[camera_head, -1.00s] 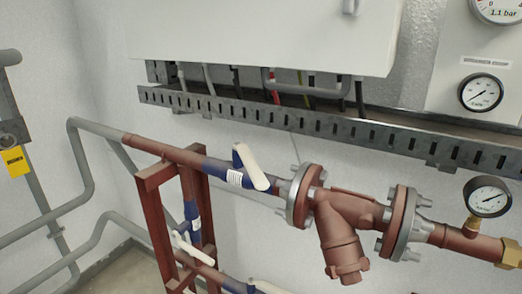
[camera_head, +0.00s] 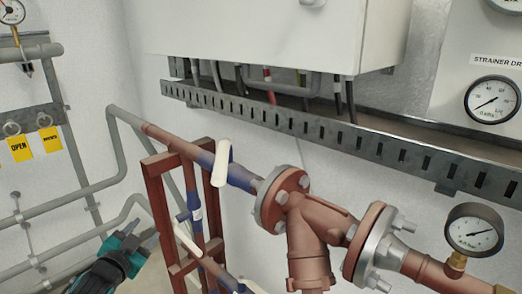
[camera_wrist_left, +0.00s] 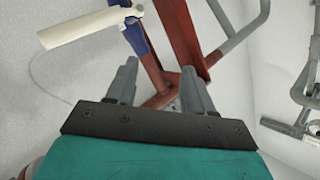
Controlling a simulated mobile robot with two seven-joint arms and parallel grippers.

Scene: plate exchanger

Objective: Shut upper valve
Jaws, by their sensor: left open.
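The upper valve (camera_head: 240,176) has a blue body on the upper red-brown pipe. Its white lever (camera_head: 221,163) stands steeply up across the pipe in the head view. My left gripper (camera_head: 139,238), teal and black, is low at the left, below and left of that valve and apart from it. In the left wrist view, my left gripper (camera_wrist_left: 158,85) has its two grey fingers spread, with nothing held between them. A white lever (camera_wrist_left: 88,25) with a blue body shows there at upper left; I cannot tell which valve it is. My right gripper is not in view.
A red-brown frame (camera_head: 160,200) stands between my gripper and the upper valve. A second white lever (camera_head: 187,239) is on the vertical pipe, and a third (camera_head: 252,287) is lower. A grey cable tray (camera_head: 300,124) runs above. Yellow tags (camera_head: 20,148) hang at left.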

